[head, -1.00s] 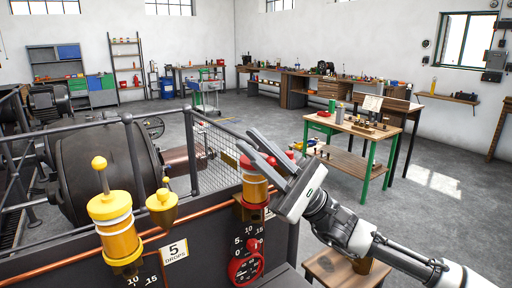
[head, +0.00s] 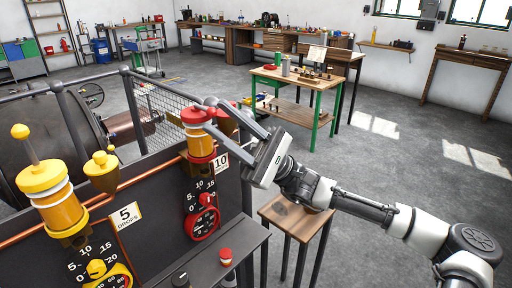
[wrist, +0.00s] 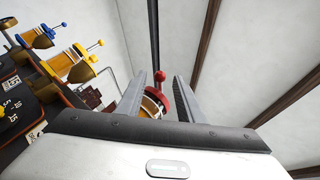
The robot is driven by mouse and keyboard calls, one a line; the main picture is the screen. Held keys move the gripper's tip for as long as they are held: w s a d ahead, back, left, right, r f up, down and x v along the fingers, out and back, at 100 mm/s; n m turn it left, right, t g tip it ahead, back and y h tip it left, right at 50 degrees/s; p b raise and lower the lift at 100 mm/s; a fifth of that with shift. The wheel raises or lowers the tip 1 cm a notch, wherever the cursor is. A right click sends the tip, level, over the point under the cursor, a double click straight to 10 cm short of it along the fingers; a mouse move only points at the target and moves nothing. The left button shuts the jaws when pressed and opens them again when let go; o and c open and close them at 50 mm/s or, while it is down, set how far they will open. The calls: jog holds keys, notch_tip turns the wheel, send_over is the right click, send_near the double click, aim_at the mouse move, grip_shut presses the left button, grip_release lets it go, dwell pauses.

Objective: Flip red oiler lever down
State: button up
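The red oiler (head: 199,146), with a red cap and an amber glass body, stands on the dark machine panel in the head view. In the wrist view its red lever (wrist: 160,90), tipped with a red ball, sticks up from the cap between my fingers. In the head view the lever's ball (head: 210,101) shows near the fingertips, and its stem is partly hidden. My gripper (head: 214,117) is open, reaching in from the right at cap height, with a finger on each side of the lever. I cannot tell whether either finger touches it.
A yellow oiler (head: 53,205) with its lever up and a yellow cup (head: 102,172) stand to the left. A red dial (head: 202,222) sits below the red oiler. A railing (head: 133,110) runs behind. A small wooden stool (head: 295,217) stands at the right; floor beyond is open.

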jog(key=v, duration=1)
jog(key=shift+s+f, duration=0.1)
